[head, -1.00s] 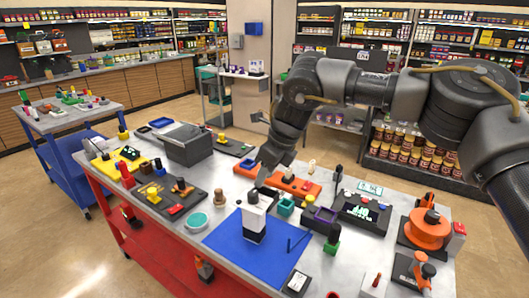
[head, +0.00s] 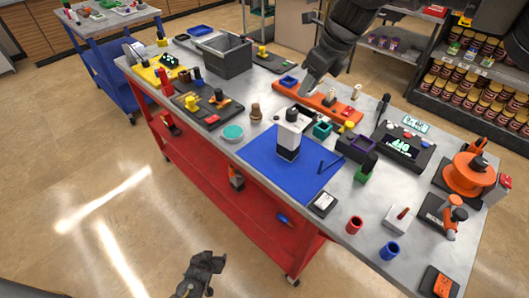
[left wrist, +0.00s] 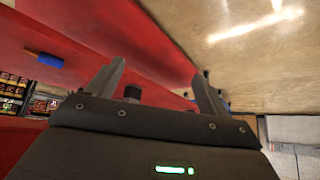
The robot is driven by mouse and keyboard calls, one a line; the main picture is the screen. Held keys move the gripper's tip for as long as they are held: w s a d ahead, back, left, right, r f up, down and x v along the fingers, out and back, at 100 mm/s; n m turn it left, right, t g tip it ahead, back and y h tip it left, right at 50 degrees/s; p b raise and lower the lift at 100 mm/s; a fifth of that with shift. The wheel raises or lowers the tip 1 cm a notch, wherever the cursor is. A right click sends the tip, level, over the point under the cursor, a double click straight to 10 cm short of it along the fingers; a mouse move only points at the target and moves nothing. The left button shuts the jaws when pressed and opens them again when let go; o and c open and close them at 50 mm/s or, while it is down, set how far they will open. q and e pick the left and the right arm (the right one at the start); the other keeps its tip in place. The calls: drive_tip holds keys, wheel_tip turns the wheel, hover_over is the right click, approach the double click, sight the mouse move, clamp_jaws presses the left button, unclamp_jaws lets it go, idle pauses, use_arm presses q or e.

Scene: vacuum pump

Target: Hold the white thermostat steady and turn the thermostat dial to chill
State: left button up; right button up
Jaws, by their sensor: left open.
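A white upright block with a dark round knob on top, which I take as the white thermostat (head: 289,137) and its dial (head: 292,114), stands on a blue mat (head: 260,156) mid-table. Its markings are too small to read. My right gripper (head: 307,90) points down behind it, near an orange block (head: 322,101). Whether its fingers are apart is unclear. My left gripper (head: 207,262) is low in front of the table, well away from the thermostat. The left wrist view shows its two fingers (left wrist: 160,78) spread, with nothing between them.
The grey tabletop (head: 262,92) is crowded. A grey bin (head: 228,57) stands at the back left, an orange reel (head: 466,177) at the right. Red and blue cups (head: 389,251) stand near the front edge. The floor before the red cart (head: 220,172) is clear.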

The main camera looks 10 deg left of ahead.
sight(286, 135)
use_arm(q)
drive_tip(key=w+d+r+n+t, duration=0.2)
drive_tip(key=w+r, duration=0.3)
drive_tip(key=r, duration=0.6)
drive_tip(key=w+d+r+n+t, duration=0.1)
drive_tip(key=w+r+n+t, duration=0.15)
drive_tip(key=w+r, duration=0.6)
drive_tip(key=w+d+r+n+t, duration=0.2)
drive_tip(key=w+r, duration=0.1)
drive_tip(key=r, duration=1.1)
drive_tip(key=s+d+r+m+t+h, duration=0.2)
drive_tip(key=d+r+m+h, duration=0.8)
drive_tip(key=d+r+m, duration=0.35)
drive_tip(key=x, duration=0.7)
drive_tip(key=f+x, duration=0.1)
drive_tip(key=x, duration=0.3)
drive_tip(key=shift+d, duration=0.1)
use_arm(e)
drive_tip(key=shift+s+r, duration=0.25)
drive_tip(key=shift+s, duration=0.2)
use_arm(q)
drive_tip(key=shift+c, duration=0.4)
